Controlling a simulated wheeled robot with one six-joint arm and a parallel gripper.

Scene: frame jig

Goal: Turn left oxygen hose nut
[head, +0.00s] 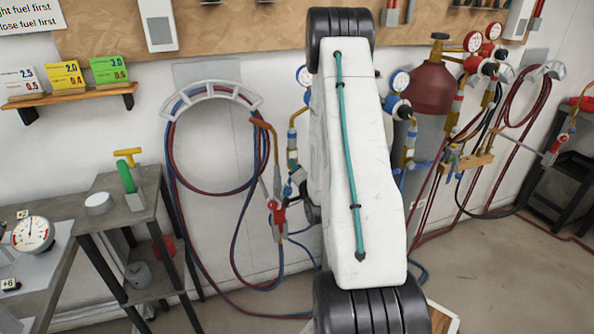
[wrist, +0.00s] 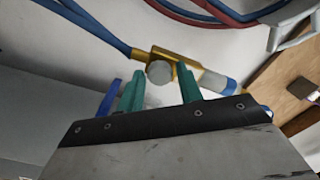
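In the wrist view, a brass fitting (wrist: 173,57) joins a blue hose (wrist: 85,22) on its left and a pale, blue-banded tube (wrist: 217,82) on its right. A round silver piece (wrist: 159,72) sits on the fitting. I cannot tell for certain which part is the hose nut. My gripper (wrist: 160,82) is open, with its two teal fingers apart, one on each side of the silver piece in the picture. No firm contact shows.
In the head view, looped red and blue hoses (head: 180,150) hang from a wall bracket (head: 210,92) at left. A torch (head: 277,205) hangs beside my arm. A grey shelf stand (head: 125,215) is at left.

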